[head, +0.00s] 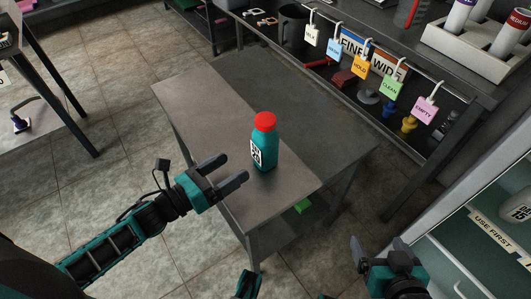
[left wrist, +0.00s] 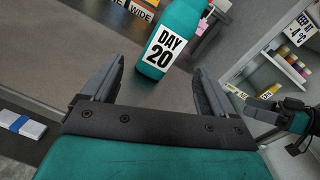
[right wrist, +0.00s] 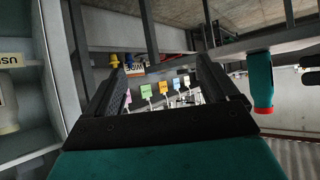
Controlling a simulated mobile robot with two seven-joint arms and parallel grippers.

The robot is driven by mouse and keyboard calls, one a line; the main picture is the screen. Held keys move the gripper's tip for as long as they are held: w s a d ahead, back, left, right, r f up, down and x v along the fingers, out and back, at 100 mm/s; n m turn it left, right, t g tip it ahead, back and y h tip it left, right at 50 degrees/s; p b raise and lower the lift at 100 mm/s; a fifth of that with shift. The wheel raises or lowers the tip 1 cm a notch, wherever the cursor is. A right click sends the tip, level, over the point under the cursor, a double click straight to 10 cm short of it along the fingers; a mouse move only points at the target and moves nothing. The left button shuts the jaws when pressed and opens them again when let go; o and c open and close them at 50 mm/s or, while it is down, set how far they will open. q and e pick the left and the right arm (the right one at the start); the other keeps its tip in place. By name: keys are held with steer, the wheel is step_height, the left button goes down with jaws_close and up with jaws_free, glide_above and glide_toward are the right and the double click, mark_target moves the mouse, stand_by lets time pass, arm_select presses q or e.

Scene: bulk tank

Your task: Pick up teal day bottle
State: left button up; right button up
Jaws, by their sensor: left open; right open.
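The teal day bottle (head: 264,148) has a red cap and a white label. It stands upright on the grey metal table, near the table's middle. In the left wrist view the bottle (left wrist: 172,38) shows its "DAY 20" label beyond the open fingers. My left gripper (head: 229,175) is open and empty, to the left of and nearer than the bottle, not touching it. My right gripper (head: 381,258) is open and empty at the lower right, away from the bottle. The right wrist view shows the bottle (right wrist: 261,82) at the right, outside the fingers.
The grey table (head: 190,110) is otherwise clear on top. A shelf with hanging colored tags (head: 361,67) stands behind it. An open cabinet (head: 478,235) with a "USE FIRST" label is at the right. A green item (head: 303,206) lies under the table.

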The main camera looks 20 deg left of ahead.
mark_target(272, 147)
arm_select(q)
steer(key=m, duration=0.2)
steer(key=f+m+h, duration=0.1)
steer(key=shift+a+f+m+b, duration=0.1)
steer(key=shift+m+b, duration=0.3)
steer(key=shift+w+m+g, duration=0.1)
steer(key=shift+m+g, duration=0.2)
steer(key=shift+m, duration=0.1)
steer(key=shift+w+d, duration=0.25)
steer(key=shift+w, duration=0.05)
steer(key=b+x, duration=0.1)
steer(key=x, duration=1.1)
steer(key=shift+s+d+b, duration=0.1)
steer(key=shift+b, duration=0.25)
steer(key=shift+c, duration=0.5)
steer(key=c, duration=1)
steer(key=shift+r, duration=0.25)
steer(key=shift+c, duration=0.8)
